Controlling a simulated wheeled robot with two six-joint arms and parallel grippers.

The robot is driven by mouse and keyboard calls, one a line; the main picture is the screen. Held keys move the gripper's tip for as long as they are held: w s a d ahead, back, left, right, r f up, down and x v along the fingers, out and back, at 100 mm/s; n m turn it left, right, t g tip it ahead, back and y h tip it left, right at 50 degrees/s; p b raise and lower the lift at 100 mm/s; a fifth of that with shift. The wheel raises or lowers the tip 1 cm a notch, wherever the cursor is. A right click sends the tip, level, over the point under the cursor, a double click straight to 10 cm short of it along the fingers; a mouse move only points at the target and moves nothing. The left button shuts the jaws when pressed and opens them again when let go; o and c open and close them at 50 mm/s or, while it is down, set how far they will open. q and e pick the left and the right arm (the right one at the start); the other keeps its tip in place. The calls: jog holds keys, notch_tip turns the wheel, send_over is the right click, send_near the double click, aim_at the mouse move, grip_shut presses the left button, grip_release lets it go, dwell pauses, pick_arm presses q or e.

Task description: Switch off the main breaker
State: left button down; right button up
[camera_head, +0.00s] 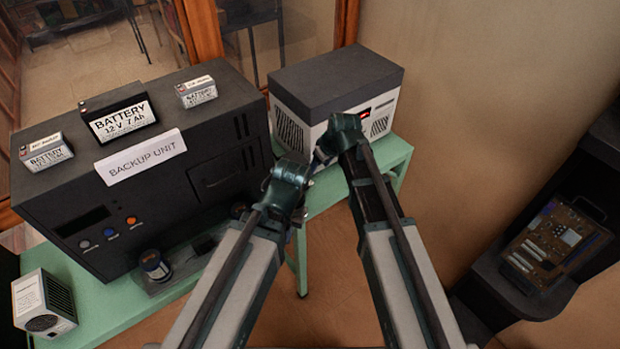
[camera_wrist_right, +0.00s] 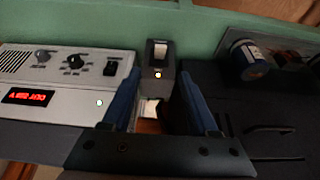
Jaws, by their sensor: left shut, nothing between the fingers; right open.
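No label reading main breaker is legible. In the right wrist view, a small dark box (camera_wrist_right: 158,68) with a light rocker on top and a lit orange lamp stands on the green table, ahead of the gap between my right fingers. My right gripper (camera_wrist_right: 160,108) is open, with nothing held. In the head view my right gripper (camera_head: 338,135) is over the table by the white-and-grey unit, its fingers mostly hidden. My left gripper (camera_head: 287,190) is lower, beside the backup unit's right side, shut and empty. The small box is hidden in the head view.
The black backup unit (camera_head: 225,130) carries several batteries. The white-and-grey unit (camera_head: 340,80) stands behind my grippers; the right wrist view shows a white panel (camera_wrist_right: 60,85) with knobs, a switch and a red display. The green table (camera_head: 392,160) has a bare right edge.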

aim_at(310, 182)
jog(key=b+x, duration=1.2)
jog(key=x, duration=0.2)
jog(key=shift+s+f+b, duration=0.1)
jog(key=shift+b, duration=0.25)
jog(key=shift+c, duration=0.2)
grip_shut()
dwell(0.8)
